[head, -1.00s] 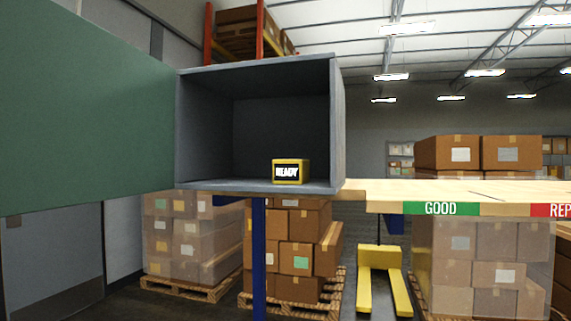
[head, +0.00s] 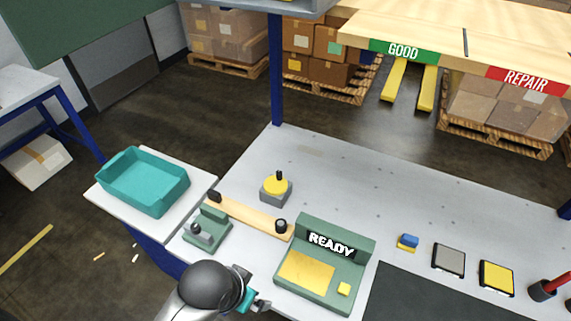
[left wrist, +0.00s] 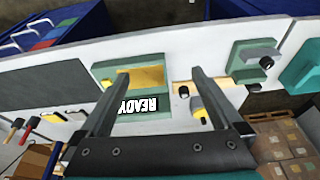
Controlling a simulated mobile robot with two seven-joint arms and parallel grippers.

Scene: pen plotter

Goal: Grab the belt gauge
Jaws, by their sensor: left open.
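No part is labelled as the belt gauge, and I cannot tell for sure which one it is. My right gripper is not in view.
A green fixture (head: 207,230) stands left of the READY station. A teal tray (head: 143,182) is on the left side shelf. A blue-and-yellow piece (head: 408,242), grey pad (head: 448,260) and yellow pad (head: 496,278) lie to the right. The bench's back middle is clear.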

